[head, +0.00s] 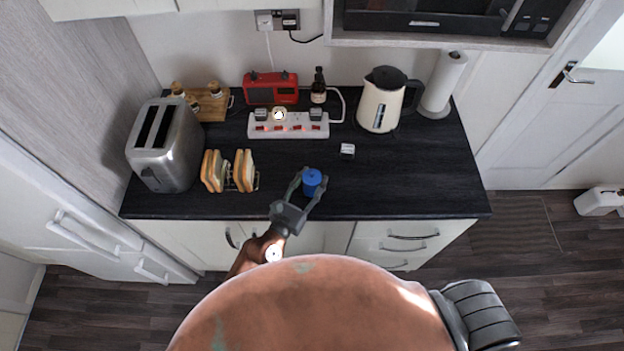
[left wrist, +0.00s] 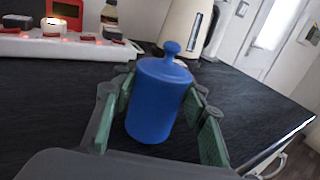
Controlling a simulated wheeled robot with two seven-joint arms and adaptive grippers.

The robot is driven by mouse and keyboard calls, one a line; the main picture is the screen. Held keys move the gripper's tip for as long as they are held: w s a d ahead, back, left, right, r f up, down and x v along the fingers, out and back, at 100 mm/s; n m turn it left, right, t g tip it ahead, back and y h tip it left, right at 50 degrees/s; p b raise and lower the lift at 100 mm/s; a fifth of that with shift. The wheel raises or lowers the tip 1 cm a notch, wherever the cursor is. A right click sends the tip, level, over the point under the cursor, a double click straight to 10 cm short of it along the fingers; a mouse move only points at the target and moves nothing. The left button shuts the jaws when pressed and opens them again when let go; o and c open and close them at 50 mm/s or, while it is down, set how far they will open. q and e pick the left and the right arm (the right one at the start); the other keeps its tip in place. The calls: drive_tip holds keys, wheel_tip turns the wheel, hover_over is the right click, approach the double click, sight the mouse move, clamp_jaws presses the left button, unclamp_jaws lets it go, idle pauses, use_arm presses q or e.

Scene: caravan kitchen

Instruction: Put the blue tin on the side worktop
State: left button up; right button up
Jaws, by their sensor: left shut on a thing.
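The blue tin (head: 312,179) has a knobbed lid and stands upright on or just above the dark worktop (head: 400,185), near its front edge. My left gripper (head: 309,186) is shut on the tin, one finger on each side. In the left wrist view the tin (left wrist: 158,100) sits between the green-padded fingers of the gripper (left wrist: 160,118). I cannot tell whether the tin's base touches the worktop. My right gripper is not in view.
A toaster (head: 166,143) and a toast rack with bread (head: 230,172) stand to the left. A power strip (head: 288,126), red radio (head: 271,88), dark bottle (head: 318,86), kettle (head: 382,100) and paper roll (head: 442,84) line the back. The front right worktop is clear.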

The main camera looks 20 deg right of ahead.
use_arm(q)
drive_tip(key=shift+f, duration=0.15)
drive_tip(key=o, duration=1.2)
drive_tip(key=shift+c, duration=0.2)
drive_tip(key=shift+a+r, duration=0.1)
drive_tip(key=shift+r, duration=0.1)
drive_tip(key=v, duration=1.2)
drive_tip(key=shift+b, duration=0.35)
